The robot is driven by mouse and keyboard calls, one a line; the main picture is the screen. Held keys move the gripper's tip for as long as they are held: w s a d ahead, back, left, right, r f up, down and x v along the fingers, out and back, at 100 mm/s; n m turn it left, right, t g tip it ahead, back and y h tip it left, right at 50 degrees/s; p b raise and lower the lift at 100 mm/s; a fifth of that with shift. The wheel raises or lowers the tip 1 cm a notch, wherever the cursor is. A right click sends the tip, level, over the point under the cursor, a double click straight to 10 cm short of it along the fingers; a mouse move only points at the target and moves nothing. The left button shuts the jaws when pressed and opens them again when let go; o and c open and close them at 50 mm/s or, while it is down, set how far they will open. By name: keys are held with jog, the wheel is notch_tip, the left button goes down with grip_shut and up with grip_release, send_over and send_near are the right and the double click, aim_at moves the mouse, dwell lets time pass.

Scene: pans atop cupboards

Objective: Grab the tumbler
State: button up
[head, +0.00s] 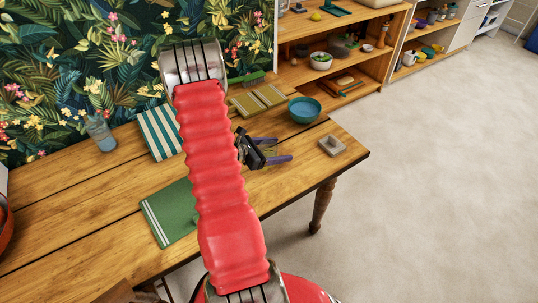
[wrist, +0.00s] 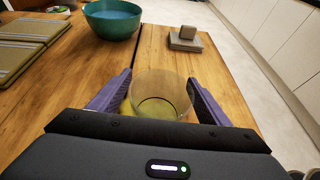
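A clear, slightly yellowish glass tumbler (wrist: 161,98) shows in the wrist view, between the two purple fingers of my gripper (wrist: 160,80). The fingers are wide apart, one on each side of the glass; I cannot tell whether they touch it. The lower part of the tumbler is partly hidden by the gripper body. In the head view my gripper (head: 279,149) is low over the right part of the wooden table, and the tumbler is hard to make out there.
A teal bowl (head: 304,110) stands beyond the gripper. A green cloth (head: 168,213), a striped cloth (head: 160,132) and olive books (head: 257,100) lie on the table (head: 75,220). Shelves stand behind.

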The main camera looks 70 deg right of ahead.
jog(key=c, duration=1.1)
jog(key=shift+c, duration=0.2)
notch_tip(320, 180, up, 10)
dwell(0.8)
